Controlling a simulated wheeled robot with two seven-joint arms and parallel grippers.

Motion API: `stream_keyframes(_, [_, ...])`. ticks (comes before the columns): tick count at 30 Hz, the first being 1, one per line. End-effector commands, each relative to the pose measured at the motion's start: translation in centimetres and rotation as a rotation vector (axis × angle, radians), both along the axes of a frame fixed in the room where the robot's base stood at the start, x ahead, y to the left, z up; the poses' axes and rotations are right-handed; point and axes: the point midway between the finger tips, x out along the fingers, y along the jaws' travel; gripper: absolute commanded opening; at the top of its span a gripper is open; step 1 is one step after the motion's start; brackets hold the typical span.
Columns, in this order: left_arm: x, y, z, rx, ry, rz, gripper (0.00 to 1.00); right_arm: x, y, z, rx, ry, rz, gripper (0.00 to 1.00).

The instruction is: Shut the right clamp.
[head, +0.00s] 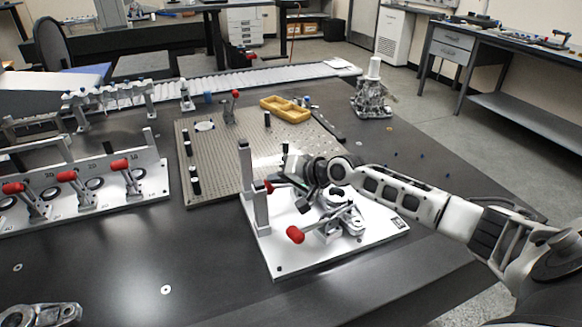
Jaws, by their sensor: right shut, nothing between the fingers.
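A white fixture plate (283,262) lies on the dark table in front of me, holding a metal part and toggle clamps. One clamp's red handle (295,235) lies low at the plate's front, pointing left toward me. A second red handle tip (268,187) shows farther back, next to the grey upright post. Its clamp is mostly hidden behind my right gripper and wrist, and I cannot tell for sure which clamp is the right one. My right gripper (284,174) is shut and empty, above the back of the plate, close to the second handle. My left gripper is out of view.
A grey perforated plate (222,150) with black pins lies behind the fixture, with a yellow tray (286,109) at its back. Another fixture (150,180) with several red-handled clamps stands at left. A metal part (40,315) lies at front left.

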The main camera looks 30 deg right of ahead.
Motion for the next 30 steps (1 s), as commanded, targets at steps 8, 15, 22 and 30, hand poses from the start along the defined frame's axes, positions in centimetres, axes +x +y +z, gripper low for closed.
stream_keyframes(8, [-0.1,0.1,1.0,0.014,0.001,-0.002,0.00,-0.1,-1.3,3.0,0.000,0.001,0.008,0.00])
stream_keyframes(15, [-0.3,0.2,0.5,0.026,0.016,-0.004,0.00,-4.2,-2.7,6.4,-0.009,0.003,0.017,0.00])
stream_keyframes(22, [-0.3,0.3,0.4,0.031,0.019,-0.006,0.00,-7.0,-3.7,8.5,-0.005,0.002,0.012,0.00])
stream_keyframes(30, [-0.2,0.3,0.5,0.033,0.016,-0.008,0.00,-7.8,-3.8,9.3,0.000,-0.002,0.013,0.00])
